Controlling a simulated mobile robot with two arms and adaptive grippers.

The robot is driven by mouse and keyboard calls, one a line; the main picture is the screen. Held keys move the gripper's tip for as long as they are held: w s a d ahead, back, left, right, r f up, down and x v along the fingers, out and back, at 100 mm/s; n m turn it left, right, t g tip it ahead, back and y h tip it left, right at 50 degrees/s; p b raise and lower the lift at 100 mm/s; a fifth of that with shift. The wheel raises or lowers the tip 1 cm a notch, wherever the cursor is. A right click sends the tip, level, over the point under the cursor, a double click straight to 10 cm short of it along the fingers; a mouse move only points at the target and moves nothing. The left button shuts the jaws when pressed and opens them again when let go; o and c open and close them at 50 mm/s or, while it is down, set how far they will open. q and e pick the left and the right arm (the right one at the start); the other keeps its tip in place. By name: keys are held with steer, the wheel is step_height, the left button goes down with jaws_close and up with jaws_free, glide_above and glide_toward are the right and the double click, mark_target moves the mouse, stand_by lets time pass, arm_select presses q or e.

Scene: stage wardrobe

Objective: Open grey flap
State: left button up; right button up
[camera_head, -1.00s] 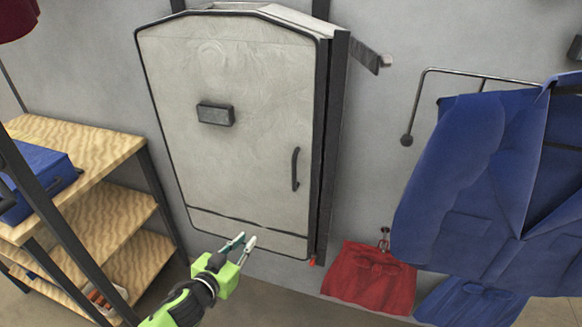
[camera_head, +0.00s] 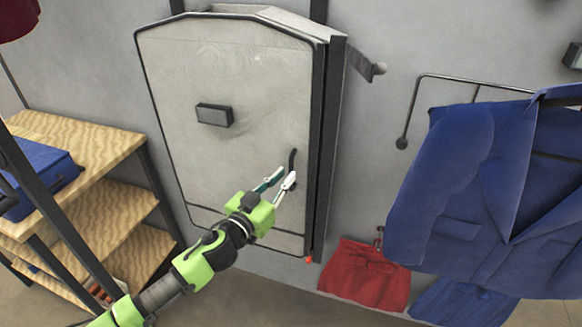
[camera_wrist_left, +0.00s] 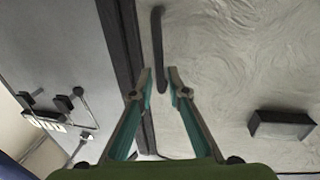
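The grey flap (camera_head: 220,70) is a large pale panel with a dark rim on a wall-mounted cabinet, and it looks closed. Its dark vertical bar handle (camera_head: 292,161) is near the right edge, its lower part hidden behind my gripper. My left gripper (camera_head: 279,181) is open at the handle's lower end. In the left wrist view the handle (camera_wrist_left: 158,50) comes down between the two open fingertips (camera_wrist_left: 160,78), and nothing is clamped. A dark box (camera_head: 214,115) sits on the middle of the flap and also shows in the left wrist view (camera_wrist_left: 282,125). My right gripper is not seen.
A wooden shelf unit (camera_head: 95,140) with a blue case (camera_head: 38,172) stands at the left. A blue jacket (camera_head: 480,180) hangs from a rail at the right. A red garment (camera_head: 368,275) hangs low beside the cabinet. A bracket (camera_head: 365,66) sticks out right of the cabinet.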

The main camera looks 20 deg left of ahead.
mark_target(291, 170)
arm_select(q)
steer(key=shift+x, duration=2.15)
jaws_close()
steer(key=shift+s, duration=0.15)
